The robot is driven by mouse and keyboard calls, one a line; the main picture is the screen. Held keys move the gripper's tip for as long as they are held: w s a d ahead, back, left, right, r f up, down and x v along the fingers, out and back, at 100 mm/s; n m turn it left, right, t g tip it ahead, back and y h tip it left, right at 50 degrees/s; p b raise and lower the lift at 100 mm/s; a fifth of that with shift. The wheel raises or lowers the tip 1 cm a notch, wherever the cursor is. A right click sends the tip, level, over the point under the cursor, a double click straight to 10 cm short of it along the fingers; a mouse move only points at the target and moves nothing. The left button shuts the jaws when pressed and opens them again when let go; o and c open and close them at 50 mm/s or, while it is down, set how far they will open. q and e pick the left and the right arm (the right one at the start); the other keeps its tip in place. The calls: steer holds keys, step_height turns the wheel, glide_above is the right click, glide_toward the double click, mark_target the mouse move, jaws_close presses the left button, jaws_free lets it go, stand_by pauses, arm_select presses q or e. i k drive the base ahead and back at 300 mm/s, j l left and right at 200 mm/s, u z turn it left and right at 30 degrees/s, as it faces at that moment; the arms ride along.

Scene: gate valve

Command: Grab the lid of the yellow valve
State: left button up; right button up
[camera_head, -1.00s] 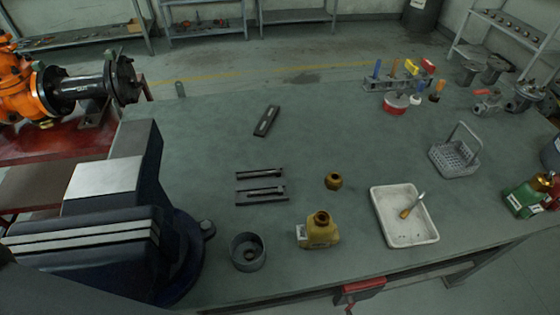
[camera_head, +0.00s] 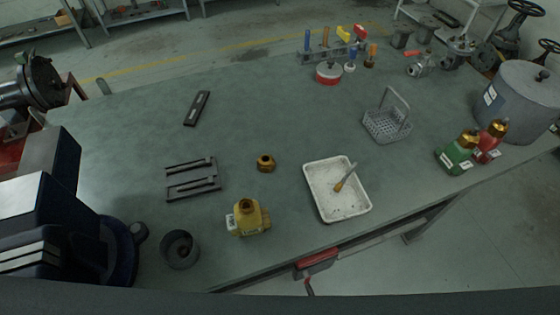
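The yellow valve body (camera_head: 249,217) stands upright on the green workbench near its front edge, with a white label on its left side and an open brass-coloured neck on top. A small round brass-yellow piece (camera_head: 266,163), which looks like the valve's lid, sits apart on the bench behind and slightly right of the body. Neither of my grippers shows in the head view.
A white tray (camera_head: 360,211) with a brush stands right of the valve. A grey cup (camera_head: 180,249) and a blue vise (camera_head: 60,225) are at left. A slotted black holder (camera_head: 193,179) lies behind the cup.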

mark_target(266, 163)
steer(key=l+u, duration=0.1)
steer(key=l, duration=0.65)
steer(key=k+l+u, duration=0.1)
steer(key=l, duration=0.65)
